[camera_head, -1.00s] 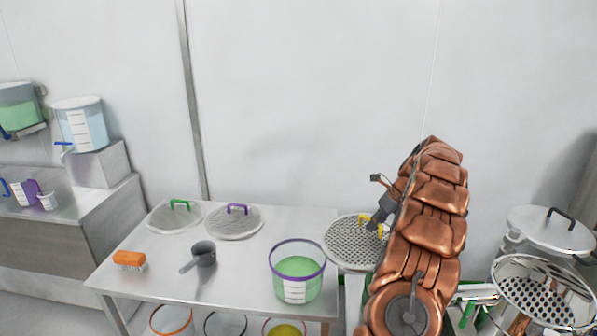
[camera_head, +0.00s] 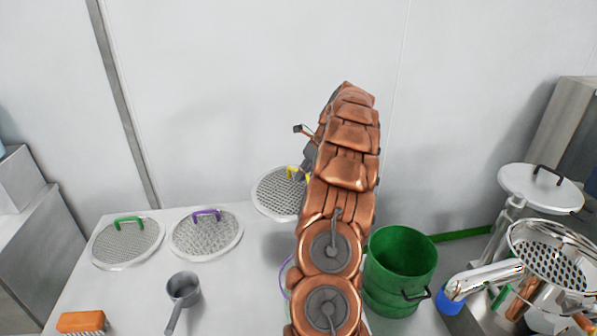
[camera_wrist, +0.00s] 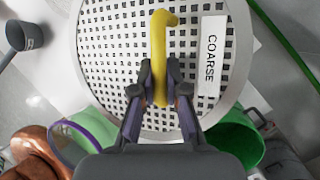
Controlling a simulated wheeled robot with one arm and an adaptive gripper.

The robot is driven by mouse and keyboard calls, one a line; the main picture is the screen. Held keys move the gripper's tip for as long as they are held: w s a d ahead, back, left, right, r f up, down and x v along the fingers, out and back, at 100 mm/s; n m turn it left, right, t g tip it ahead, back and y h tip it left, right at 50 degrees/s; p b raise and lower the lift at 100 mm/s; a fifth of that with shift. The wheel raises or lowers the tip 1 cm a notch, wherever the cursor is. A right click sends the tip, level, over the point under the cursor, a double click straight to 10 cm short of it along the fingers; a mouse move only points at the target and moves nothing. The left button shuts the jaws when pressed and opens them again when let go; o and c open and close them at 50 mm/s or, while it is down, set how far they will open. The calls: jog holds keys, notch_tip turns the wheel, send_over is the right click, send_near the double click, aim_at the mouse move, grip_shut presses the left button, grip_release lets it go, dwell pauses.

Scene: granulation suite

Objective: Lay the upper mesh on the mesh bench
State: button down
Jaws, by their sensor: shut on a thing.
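The upper mesh (camera_head: 272,196) is a round perforated disc with a yellow handle and a COARSE label, clear in the wrist view (camera_wrist: 105,45). My gripper (camera_wrist: 160,78) is shut on the yellow handle; in the head view my arm partly hides it. The mesh appears held above the right back part of the mesh bench (camera_head: 225,290), with a shadow below it; its exact height is unclear. A green-handled mesh (camera_head: 145,246) and a purple-handled mesh (camera_head: 190,240) lie on the bench's left back part.
A grey scoop (camera_head: 183,290) and an orange brush (camera_head: 82,322) lie at the bench's front. A purple-rimmed tub (camera_wrist: 85,148) is mostly behind my arm. A green bucket (camera_head: 402,262) stands right of my arm, with steel sieve equipment (camera_head: 550,255) beyond.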

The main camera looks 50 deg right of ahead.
aim_at(304, 185)
jog(key=shift+w+a+f+b, duration=0.15)
jog(key=shift+f+b, duration=0.3)
jog(key=shift+f, duration=0.2)
notch_tip(304, 185, down, 5)
jog(key=b, duration=0.4)
jog(key=shift+r, duration=0.15)
jog(key=shift+f+p, duration=0.35)
jog(key=shift+f, duration=2.9)
jog(key=shift+a+p, duration=0.3)
jog(key=shift+p, duration=0.15)
jog(key=shift+f, duration=0.85)
jog(key=c, duration=1.1)
grip_release()
